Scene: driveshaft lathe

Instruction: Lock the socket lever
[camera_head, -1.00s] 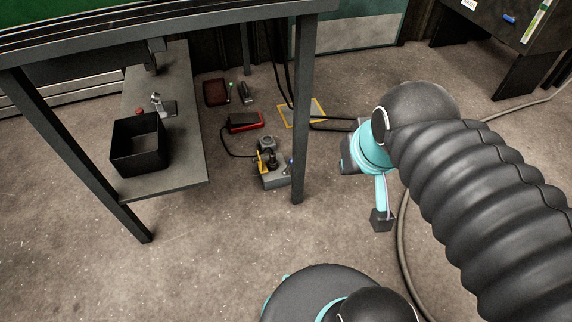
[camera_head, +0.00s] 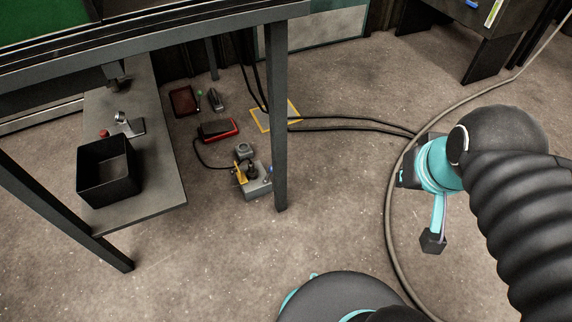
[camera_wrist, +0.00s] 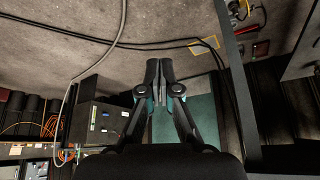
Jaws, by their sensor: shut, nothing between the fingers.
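A yellow and red cluster (camera_wrist: 235,14) shows at the top right of the wrist view. In the head view my arm is at the right, well apart from the unit.
A table leg (camera_head: 279,140) stands close to the unit's right. A low shelf (camera_head: 160,175) holds a black bin (camera_head: 108,172). A red-black case (camera_head: 217,131) lies behind the unit. Cables (camera_head: 345,121) cross the floor. Floor between the leg and my arm is mostly clear.

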